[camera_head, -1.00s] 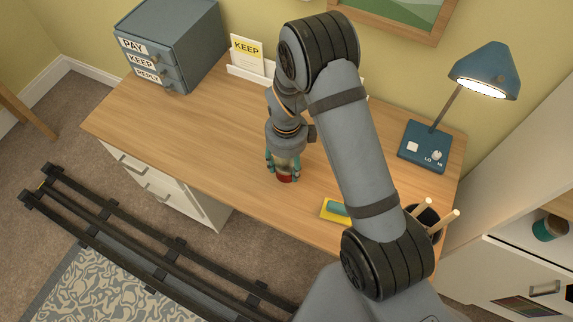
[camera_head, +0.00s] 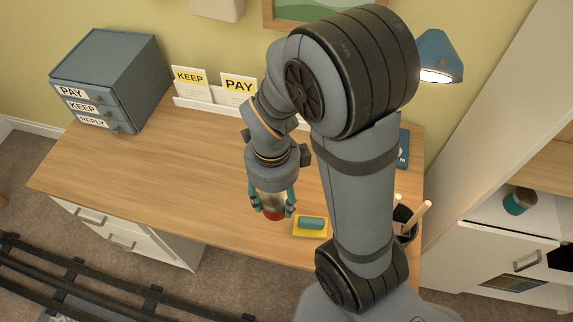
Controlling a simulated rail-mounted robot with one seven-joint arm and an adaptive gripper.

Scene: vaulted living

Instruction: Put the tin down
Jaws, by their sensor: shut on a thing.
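The tin (camera_head: 272,213) is a small red can low between the fingers of my gripper (camera_head: 272,206). My gripper points down and is shut on the tin, over the front part of the wooden desk (camera_head: 170,180). The fingers hide the tin's sides. I cannot tell whether the tin's base touches the desk top or hangs just above it.
A yellow pad with a teal roll-like piece (camera_head: 311,223) lies just right of the tin. A drawer box (camera_head: 110,80) stands at back left, a card rack (camera_head: 215,105) at the back. A lamp (camera_head: 440,57) and a pen cup (camera_head: 405,222) are at right.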

